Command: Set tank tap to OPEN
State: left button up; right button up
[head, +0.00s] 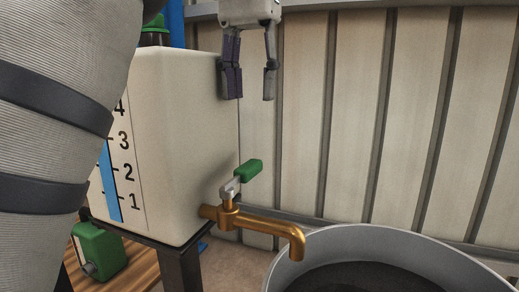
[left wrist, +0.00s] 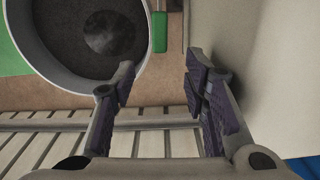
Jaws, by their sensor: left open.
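The cream tank (head: 185,150) stands left of centre in the head view. A brass tap (head: 262,222) comes out low on its right side, with the spout bent down at the pot's rim. The tap's green handle (head: 250,170) sits on a grey lever above the tap body and points up and right. The handle shows in the left wrist view (left wrist: 159,32) at the top, beyond the fingertips. My left gripper (head: 250,97) is open and empty, pointing down above the handle and apart from it. Its fingers also show in the left wrist view (left wrist: 157,75). I see no OPEN marking. My right gripper is not in view.
A large grey pot (head: 300,262) with a dark inside stands under the spout. A ribbed wall (head: 400,110) is close behind. My arm covers the left side.

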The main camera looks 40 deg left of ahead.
aim_at(250, 163)
pick_arm(q)
jog(key=f, duration=1.1)
jog(key=shift+s+d+f, duration=0.1)
jog(key=shift+s+f, duration=0.2)
jog(key=shift+f, duration=0.1)
grip_shut()
